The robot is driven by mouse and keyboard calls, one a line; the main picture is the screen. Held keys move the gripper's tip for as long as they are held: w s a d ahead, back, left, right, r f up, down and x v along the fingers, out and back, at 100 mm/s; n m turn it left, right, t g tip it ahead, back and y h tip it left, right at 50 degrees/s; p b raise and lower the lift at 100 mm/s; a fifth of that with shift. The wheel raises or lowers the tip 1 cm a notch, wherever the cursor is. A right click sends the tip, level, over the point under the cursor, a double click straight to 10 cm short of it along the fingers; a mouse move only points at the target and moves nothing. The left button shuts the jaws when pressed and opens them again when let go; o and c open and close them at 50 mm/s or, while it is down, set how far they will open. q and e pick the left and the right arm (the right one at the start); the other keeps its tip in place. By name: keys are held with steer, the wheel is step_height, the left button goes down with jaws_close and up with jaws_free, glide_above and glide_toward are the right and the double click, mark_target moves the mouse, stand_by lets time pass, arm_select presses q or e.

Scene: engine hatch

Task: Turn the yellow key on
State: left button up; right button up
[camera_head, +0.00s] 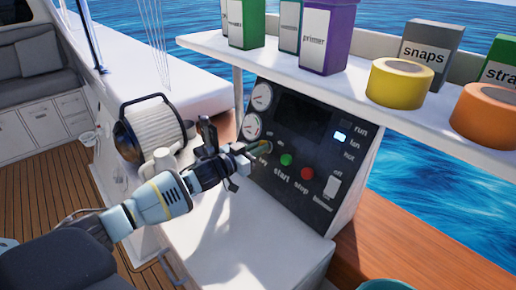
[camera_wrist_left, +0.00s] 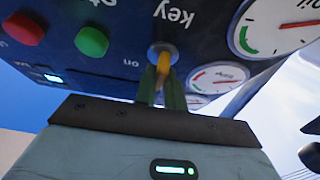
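The yellow key (camera_wrist_left: 163,66) sits in a round grey switch on the dark control panel (camera_head: 318,181), below the gauges. In the left wrist view it stands roughly upright in the picture, with the "on" label to its left and the "key" label above it. My left gripper (camera_head: 256,148) reaches the panel at the key. In the left wrist view its two narrow fingers (camera_wrist_left: 162,92) stand close on either side of the key and appear shut on it. The fingers hide part of the key. My right gripper is not in view.
A green start button (camera_head: 286,160) and a red stop button (camera_head: 307,174) sit right of the key. A white blower switch (camera_head: 331,187) is farther right. A shelf (camera_head: 345,102) with boxes and tape rolls overhangs the panel. A white ribbed cylinder (camera_head: 154,127) stands left of my arm.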

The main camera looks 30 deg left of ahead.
arm_select(q)
jaws_close()
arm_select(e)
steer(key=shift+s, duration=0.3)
arm_select(q)
steer(key=shift+m, duration=0.3)
steer(key=m+g+h, duration=0.1)
steer(key=m+h, duration=0.1)
steer(key=m, duration=0.2)
steer(key=shift+a+r, duration=0.1)
steer(key=m+g+h, duration=0.1)
steer(key=m, duration=0.2)
steer(key=shift+m, duration=0.4)
steer(key=m+g+h, duration=0.1)
steer(key=m, duration=0.2)
steer(key=shift+g, duration=0.3)
steer(key=m+g, duration=0.1)
steer(key=m, duration=0.1)
steer(key=shift+m+p, duration=0.35)
steer(key=shift+m, duration=0.05)
steer(key=shift+m+h, duration=0.3)
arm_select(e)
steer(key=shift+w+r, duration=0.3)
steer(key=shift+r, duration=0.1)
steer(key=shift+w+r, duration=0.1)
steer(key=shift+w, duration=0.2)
